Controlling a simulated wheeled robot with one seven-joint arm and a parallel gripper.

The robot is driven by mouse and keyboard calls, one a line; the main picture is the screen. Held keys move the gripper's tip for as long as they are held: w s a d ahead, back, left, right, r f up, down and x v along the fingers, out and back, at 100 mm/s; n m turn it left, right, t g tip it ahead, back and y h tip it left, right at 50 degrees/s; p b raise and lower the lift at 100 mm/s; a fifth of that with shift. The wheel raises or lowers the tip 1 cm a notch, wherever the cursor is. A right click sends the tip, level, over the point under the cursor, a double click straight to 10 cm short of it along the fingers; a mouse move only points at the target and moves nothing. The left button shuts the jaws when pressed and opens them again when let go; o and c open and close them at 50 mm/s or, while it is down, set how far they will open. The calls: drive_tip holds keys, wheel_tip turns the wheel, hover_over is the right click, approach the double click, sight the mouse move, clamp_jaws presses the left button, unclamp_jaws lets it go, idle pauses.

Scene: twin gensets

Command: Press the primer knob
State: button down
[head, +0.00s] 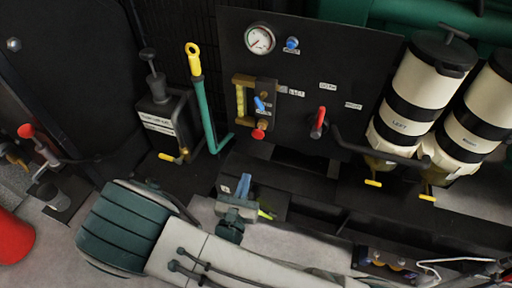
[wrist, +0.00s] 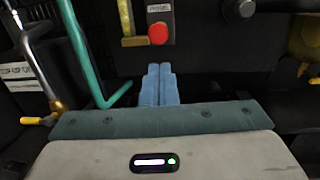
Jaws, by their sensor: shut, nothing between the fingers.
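A round red knob (head: 258,134) sits low on the black panel, under a yellow-framed sight glass (head: 241,98). In the wrist view the red knob (wrist: 158,34) shows whole, with a small label above it that I cannot read surely; I take it for the primer knob. My gripper (head: 244,179) is below the knob in the head view, with a gap between. In the wrist view its blue fingers (wrist: 159,68) are together and empty, their tips just below the knob in the picture. The depth between tips and knob is hard to tell.
A green pipe lever with yellow grip (head: 194,60) stands left of the knob. A red-handled lever (head: 319,122) and a gauge (head: 260,39) are on the panel. Cream filter canisters (head: 418,86) stand right. A black box with plunger (head: 160,112) stands left.

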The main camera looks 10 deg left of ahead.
sight(257, 136)
drive_tip(key=shift+a+f, duration=0.1)
idle(0.3)
drive_tip(key=w, duration=0.9)
drive_tip(key=w+r+p, duration=0.1)
drive_tip(key=w, duration=0.4)
drive_tip(key=shift+a, duration=0.2)
drive_tip(key=shift+a, duration=0.1)
